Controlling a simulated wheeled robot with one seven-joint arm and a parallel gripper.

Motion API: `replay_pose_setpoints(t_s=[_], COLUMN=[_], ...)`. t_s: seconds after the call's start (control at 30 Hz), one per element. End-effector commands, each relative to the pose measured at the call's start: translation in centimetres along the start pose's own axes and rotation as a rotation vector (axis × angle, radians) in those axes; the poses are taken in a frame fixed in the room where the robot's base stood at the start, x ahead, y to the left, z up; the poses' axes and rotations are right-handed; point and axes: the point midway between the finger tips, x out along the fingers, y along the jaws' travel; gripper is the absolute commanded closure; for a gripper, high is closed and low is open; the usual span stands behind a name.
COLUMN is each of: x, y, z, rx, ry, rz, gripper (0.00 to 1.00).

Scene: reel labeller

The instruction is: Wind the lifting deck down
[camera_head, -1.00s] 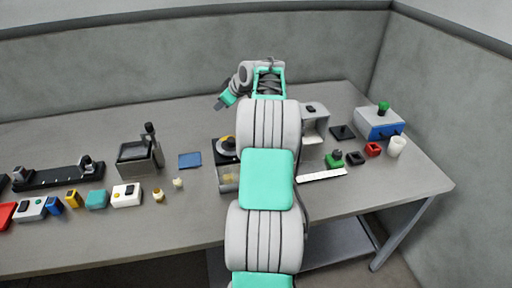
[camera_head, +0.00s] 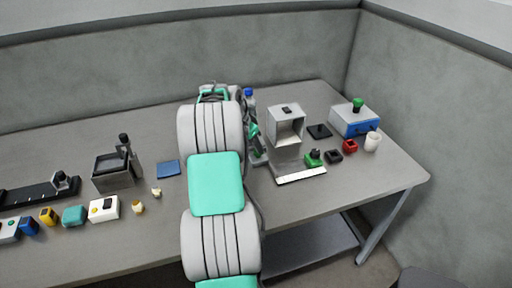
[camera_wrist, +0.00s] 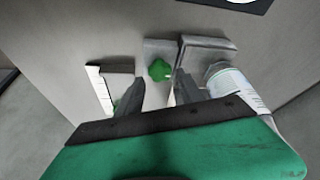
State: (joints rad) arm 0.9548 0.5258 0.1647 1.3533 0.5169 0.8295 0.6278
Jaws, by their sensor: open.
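In the wrist view my gripper (camera_wrist: 158,98) is open, with its two dark fingers apart and nothing held between them. A green lobed knob (camera_wrist: 159,69) on a grey plate shows just beyond the fingertips, between them in the picture. I cannot tell whether the fingers touch it. In the head view the gripper end is partly hidden behind my arm, beside a grey open-fronted housing (camera_head: 286,126). A grey box with a dark top (camera_head: 112,170) and an upright black knob stands left of my arm. I cannot tell for sure which thing is the lifting deck.
A white strip (camera_head: 301,175) lies before the housing. Right of it are a green block (camera_head: 313,158), a red block (camera_head: 350,146), a white cup (camera_head: 372,141) and a blue-grey box (camera_head: 354,121).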

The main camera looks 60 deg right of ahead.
Motion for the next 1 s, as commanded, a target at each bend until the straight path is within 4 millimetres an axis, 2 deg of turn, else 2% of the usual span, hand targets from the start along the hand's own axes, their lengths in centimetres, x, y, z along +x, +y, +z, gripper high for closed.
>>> replay_pose_setpoints(t_s=[0.1, 0.2, 0.47, 1.0], x=[1.8, 2.7, 2.9, 2.9], y=[0.1, 0.1, 0.0, 0.0], z=[-0.1, -0.1, -0.1, -0.1], rx=[0.000, 0.000, 0.000, 0.000], ry=[-0.001, 0.000, 0.000, 0.001], rz=[0.002, 0.000, -0.001, -0.001], gripper=[0.56, 0.56, 0.57, 1.00])
